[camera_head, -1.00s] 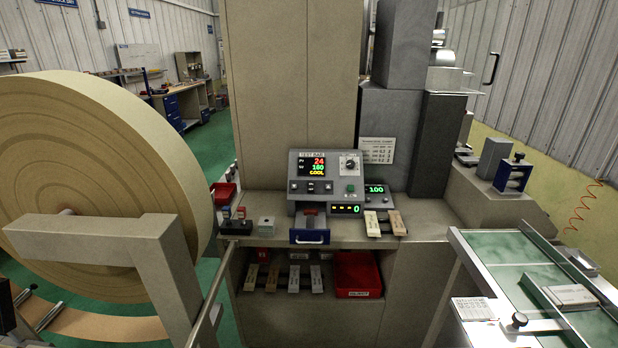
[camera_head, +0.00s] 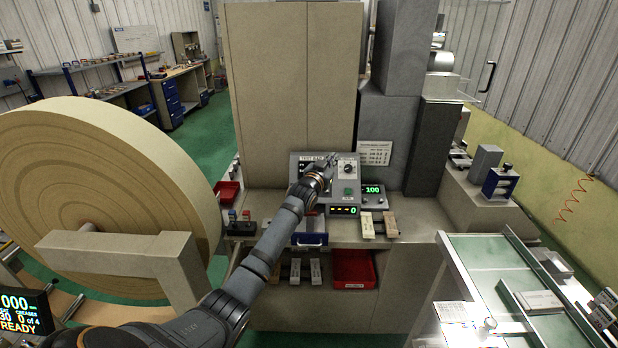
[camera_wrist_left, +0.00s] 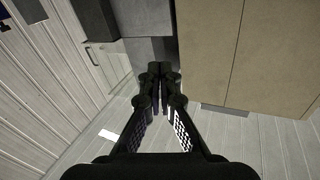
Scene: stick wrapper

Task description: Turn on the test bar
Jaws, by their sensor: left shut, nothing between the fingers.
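The test bar (camera_head: 336,193) is a grey sloped console on the bench, with a knob (camera_head: 348,169) and a green button (camera_head: 348,191) at its right side. My left arm reaches up to it from the lower left. My left gripper (camera_head: 329,163) is in front of the console's face and covers most of its screen and the switches below it. I cannot tell whether it touches the panel. In the left wrist view the fingers (camera_wrist_left: 158,88) are shut together with nothing between them; the console does not show there. My right gripper is not in view.
A large paper roll (camera_head: 90,190) stands at the left. A red bin (camera_head: 354,268) sits on the shelf below. A green-topped conveyor (camera_head: 490,262) is at the right.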

